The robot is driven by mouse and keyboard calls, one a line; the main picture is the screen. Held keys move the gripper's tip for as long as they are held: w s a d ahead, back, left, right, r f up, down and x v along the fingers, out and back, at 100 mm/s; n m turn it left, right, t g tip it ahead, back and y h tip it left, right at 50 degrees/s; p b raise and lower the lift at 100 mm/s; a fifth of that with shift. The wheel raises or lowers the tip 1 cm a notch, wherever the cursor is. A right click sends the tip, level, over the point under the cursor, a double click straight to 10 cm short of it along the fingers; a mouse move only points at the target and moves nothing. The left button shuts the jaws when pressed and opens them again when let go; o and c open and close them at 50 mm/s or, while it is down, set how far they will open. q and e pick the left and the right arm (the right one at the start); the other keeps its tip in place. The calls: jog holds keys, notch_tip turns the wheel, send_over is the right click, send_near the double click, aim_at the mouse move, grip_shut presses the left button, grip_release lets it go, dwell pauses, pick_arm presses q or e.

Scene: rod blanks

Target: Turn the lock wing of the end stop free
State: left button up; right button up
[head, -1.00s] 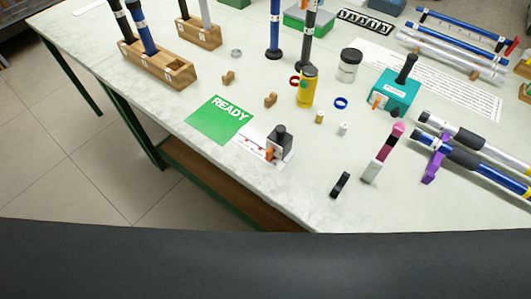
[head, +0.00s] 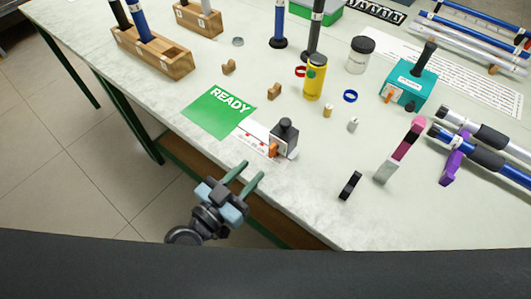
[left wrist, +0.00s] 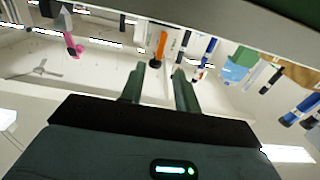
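The end stop (head: 284,142) is a small grey block with a black knob. It stands at the table's front edge, at the end of a white strip with red marks. Its orange lock wing (head: 273,150) is on its front side. My left gripper (head: 252,169) is open and empty, off the table's front edge, below and left of the wing and apart from it. In the left wrist view, an orange piece (left wrist: 160,46), probably the wing, shows beyond the gap between my open fingers (left wrist: 159,70). My right gripper is not in view.
A green READY mat (head: 219,112) lies left of the end stop. A black clip-like piece (head: 350,185) and a pink and grey bar (head: 401,150) stand to the right. A teal block (head: 408,86) with another orange wing stands farther back. The table edge (head: 225,158) is near my gripper.

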aim_at(270, 151)
pick_arm(q)
jog(key=x, duration=0.6)
jog(key=shift+w+d+p, duration=0.25)
jog(key=shift+w+p, duration=0.05)
jog(key=shift+p, duration=0.1)
grip_shut()
